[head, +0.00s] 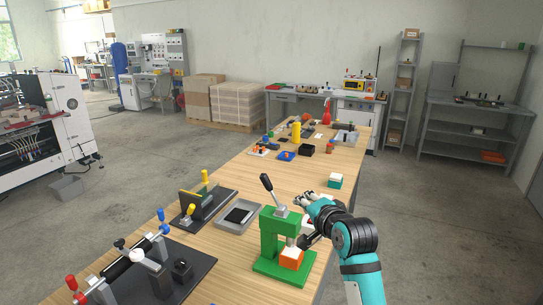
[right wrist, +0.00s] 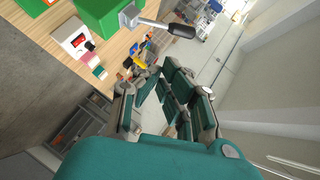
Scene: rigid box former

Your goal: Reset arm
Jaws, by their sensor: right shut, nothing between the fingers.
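My right arm reaches in from the lower right in the head view. Its gripper (head: 307,222) hangs over the table's right edge, beside the green press (head: 270,240). The gripper is shut with nothing in it; its fingers also show in the right wrist view (right wrist: 165,95). My left gripper is in neither view.
The long wooden table (head: 240,165) carries a grey tray (head: 238,216), a black fixture plate (head: 190,262) with clamps, and a teal block (head: 335,180) beyond my gripper. Small parts stand farther back. Open concrete floor (head: 440,230) lies to the right.

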